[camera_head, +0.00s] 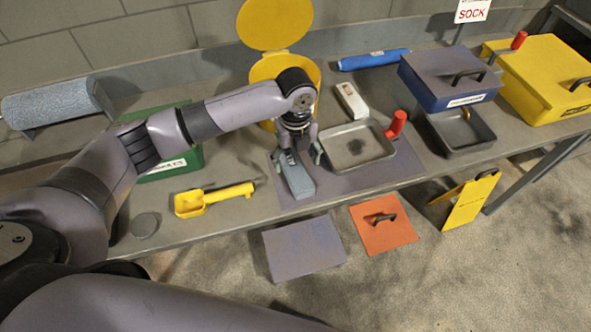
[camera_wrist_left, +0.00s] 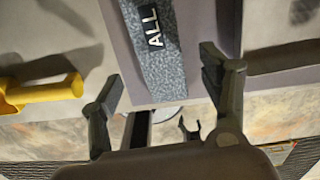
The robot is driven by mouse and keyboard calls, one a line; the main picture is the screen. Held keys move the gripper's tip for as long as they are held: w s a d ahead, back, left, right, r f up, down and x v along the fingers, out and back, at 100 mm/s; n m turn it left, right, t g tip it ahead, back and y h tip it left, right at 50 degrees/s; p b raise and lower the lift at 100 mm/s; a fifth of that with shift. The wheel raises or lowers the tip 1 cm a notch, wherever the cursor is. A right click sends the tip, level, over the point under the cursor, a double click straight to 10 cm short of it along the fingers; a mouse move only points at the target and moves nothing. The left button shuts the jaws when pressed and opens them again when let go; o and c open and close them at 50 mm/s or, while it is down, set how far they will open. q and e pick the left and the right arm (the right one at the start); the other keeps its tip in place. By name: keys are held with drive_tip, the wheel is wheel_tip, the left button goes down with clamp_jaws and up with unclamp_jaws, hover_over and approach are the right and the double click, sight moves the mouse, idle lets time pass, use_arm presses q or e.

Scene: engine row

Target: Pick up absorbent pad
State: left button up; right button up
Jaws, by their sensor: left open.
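The absorbent pad (camera_head: 299,183) is a small grey-blue block lying on a grey mat near the front edge of the bench. In the left wrist view the pad (camera_wrist_left: 168,78) is speckled grey with a label reading "ALL" and runs up out of the frame. My left gripper (camera_head: 298,157) is over the pad's far end, pointing down. In the left wrist view my left gripper (camera_wrist_left: 164,76) is open, with one finger on each side of the pad and a gap on both sides. My right gripper is not in view.
A yellow scoop (camera_head: 215,198) lies left of the pad. A grey tray (camera_head: 357,147) and a red-handled item (camera_head: 395,126) are to the right. A yellow lidded bin (camera_head: 273,30) stands behind. A blue box (camera_head: 447,77) is farther right. A grey roll (camera_head: 52,100) is at far left.

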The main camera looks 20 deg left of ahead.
sight(295, 169)
use_arm(q)
wheel_tip(295, 169, down, 5)
drive_tip(key=shift+w+a+r+p, duration=0.1)
drive_tip(key=shift+w+p, duration=0.05)
drive_tip(key=shift+p, duration=0.45)
drive_tip(key=shift+c, duration=0.4)
drive_tip(key=c, duration=1)
